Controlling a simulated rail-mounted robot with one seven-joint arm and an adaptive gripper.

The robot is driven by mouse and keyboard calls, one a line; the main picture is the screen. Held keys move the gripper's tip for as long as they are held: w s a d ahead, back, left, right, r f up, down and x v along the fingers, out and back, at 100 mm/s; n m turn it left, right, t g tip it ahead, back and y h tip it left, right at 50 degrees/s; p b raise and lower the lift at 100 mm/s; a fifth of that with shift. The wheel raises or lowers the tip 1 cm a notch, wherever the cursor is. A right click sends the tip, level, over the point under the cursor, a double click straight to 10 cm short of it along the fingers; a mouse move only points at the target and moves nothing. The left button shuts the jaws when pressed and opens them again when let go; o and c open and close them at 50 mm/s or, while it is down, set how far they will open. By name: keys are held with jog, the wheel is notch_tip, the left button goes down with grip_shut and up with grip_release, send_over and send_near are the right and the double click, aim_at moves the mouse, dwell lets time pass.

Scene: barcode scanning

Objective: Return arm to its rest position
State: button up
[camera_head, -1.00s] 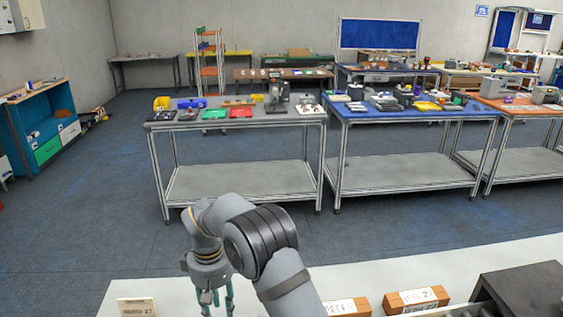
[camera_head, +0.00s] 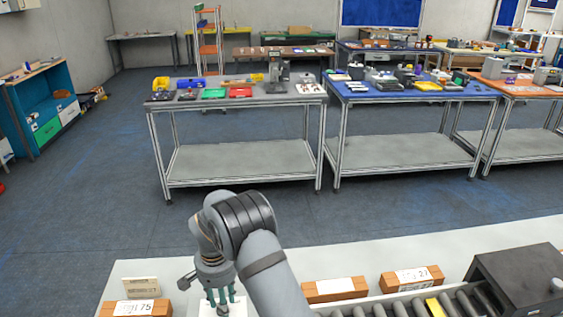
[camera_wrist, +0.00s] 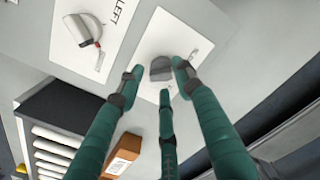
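My gripper (camera_head: 221,301) hangs over the left part of the white near table (camera_head: 420,245) in the head view, fingers pointing down. In the wrist view its three green fingers (camera_wrist: 160,77) are spread apart and hold nothing that I can see. A grey object (camera_wrist: 160,68) shows between the fingertips, on a white sheet (camera_wrist: 180,38) below; I cannot make out what it is. A pale device with a red part (camera_wrist: 80,30) lies on another sheet marked "LEFT" (camera_wrist: 118,22). My arm is bent and reaches out over the table.
Labelled brown boxes stand at left (camera_head: 135,307), centre (camera_head: 335,290) and right (camera_head: 411,279), with a cream box (camera_head: 141,286) at the left. A roller conveyor (camera_head: 395,308) leads to a dark housing (camera_head: 520,280). Clear floor separates this table from the workbenches (camera_head: 240,160).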

jog(key=m+p, duration=0.1)
jog(key=m, duration=0.1)
jog(key=m+p, duration=0.1)
jog(key=m, duration=0.1)
jog(key=shift+s+r+p, duration=0.1)
jog(key=shift+r+p, duration=0.15)
jog(key=shift+p, duration=0.1)
notch_tip(320, 180, up, 6)
jog(key=shift+f+b, duration=0.15)
jog(key=shift+b, duration=0.85)
